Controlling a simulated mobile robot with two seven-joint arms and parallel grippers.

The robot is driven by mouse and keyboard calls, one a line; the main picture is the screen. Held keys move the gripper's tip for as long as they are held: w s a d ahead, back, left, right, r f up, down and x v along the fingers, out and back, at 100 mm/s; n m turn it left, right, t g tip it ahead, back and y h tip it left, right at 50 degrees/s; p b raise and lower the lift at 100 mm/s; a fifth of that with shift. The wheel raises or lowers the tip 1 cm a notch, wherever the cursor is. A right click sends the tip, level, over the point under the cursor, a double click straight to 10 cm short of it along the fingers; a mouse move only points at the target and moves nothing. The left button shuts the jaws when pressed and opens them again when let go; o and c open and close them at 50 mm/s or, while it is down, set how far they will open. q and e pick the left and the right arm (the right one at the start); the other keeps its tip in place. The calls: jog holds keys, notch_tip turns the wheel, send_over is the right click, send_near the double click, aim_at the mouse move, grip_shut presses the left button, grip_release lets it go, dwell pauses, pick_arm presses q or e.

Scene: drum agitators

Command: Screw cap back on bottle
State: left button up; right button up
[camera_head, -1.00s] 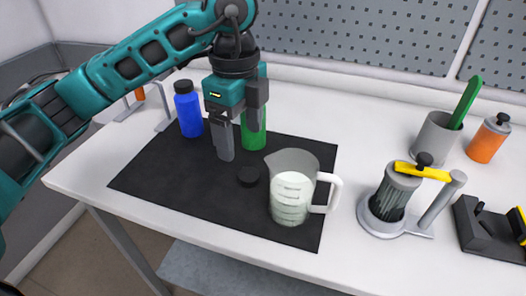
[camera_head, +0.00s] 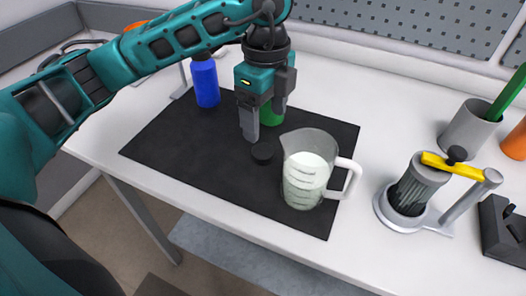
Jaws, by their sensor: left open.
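A small black cap (camera_head: 262,153) lies on the black mat (camera_head: 190,150), left of the measuring jug. A green bottle (camera_head: 270,115) stands on the mat behind my left gripper, which hides much of it; its top is hidden. My right gripper is not in view.
A clear measuring jug (camera_head: 305,175) with whitish liquid stands close to the right of the cap. A grey device with a yellow lever (camera_head: 410,190), a grey cup (camera_head: 466,128) and an orange container (camera_head: 515,141) stand further right. The front left of the mat is clear.

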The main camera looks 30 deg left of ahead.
aim_at(262, 150)
pick_arm(q)
jog(key=shift+f, duration=1.4)
jog(key=shift+s+a+f, duration=0.1)
jog(key=shift+f, duration=1.25)
jog(key=shift+s+a+f, duration=0.1)
jog(key=shift+f, duration=1.2)
jog(key=c, duration=1.1)
jog(key=shift+r, duration=0.2)
notch_tip(262, 150, up, 20)
jog(key=p, duration=0.2)
jog(key=shift+f+p, duration=0.1)
jog(key=shift+p, duration=0.2)
